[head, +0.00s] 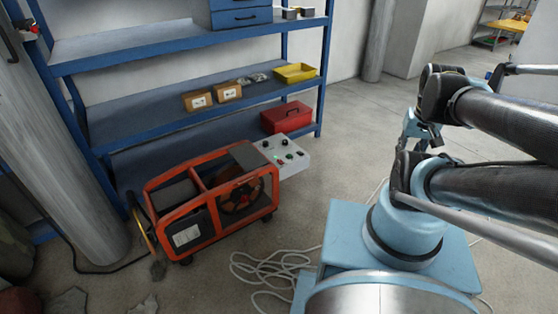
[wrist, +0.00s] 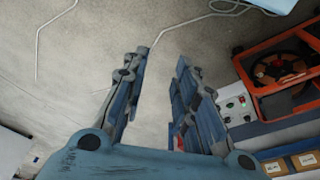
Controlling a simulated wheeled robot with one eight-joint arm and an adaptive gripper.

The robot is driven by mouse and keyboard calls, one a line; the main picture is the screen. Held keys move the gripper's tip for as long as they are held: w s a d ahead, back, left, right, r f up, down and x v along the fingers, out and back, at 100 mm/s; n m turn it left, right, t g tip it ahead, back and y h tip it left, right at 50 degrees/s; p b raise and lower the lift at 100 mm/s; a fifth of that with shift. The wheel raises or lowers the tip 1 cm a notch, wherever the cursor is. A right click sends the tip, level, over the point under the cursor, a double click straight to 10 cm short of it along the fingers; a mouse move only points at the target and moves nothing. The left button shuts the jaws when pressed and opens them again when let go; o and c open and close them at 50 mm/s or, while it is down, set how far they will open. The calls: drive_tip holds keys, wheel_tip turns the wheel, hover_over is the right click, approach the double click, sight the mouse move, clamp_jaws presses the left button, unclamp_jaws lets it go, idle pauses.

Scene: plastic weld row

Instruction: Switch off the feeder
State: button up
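The feeder appears to be the orange-framed machine (head: 205,205) on the floor, with a dark round reel inside. It also shows at the right of the wrist view (wrist: 285,70). A light grey control box (head: 288,158) with dark knobs and a small green light adjoins its back right corner. The box also shows in the wrist view (wrist: 235,104), right of the fingers; the switch positions are too small to tell. My gripper (wrist: 162,58) is open and empty, over bare floor. In the head view it hangs right of the box, apart from it, partly hidden by my arm.
A blue shelf rack (head: 200,129) stands behind the machine. It carries cardboard boxes (head: 226,92), a yellow bin (head: 295,73) and a red case (head: 286,118). White cable (head: 265,270) lies loose on the floor between the machine and my base. A grey column (head: 60,150) stands left.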

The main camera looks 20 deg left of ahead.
drive_tip(key=w+a+r+n, duration=0.2)
drive_tip(key=w+a+r, duration=0.15)
drive_tip(key=w, duration=0.25)
drive_tip(key=w+a+r+n, duration=0.1)
drive_tip(key=w+a+r, duration=0.25)
drive_tip(key=w, duration=0.25)
drive_tip(key=n+g, duration=0.2)
drive_tip(key=n, duration=0.5)
hover_over(282, 163)
wheel_tip(282, 163, down, 25)
wheel_tip(282, 163, down, 16)
drive_tip(key=shift+d+f, duration=0.1)
drive_tip(key=shift+d, duration=0.05)
drive_tip(key=shift+c, duration=0.3)
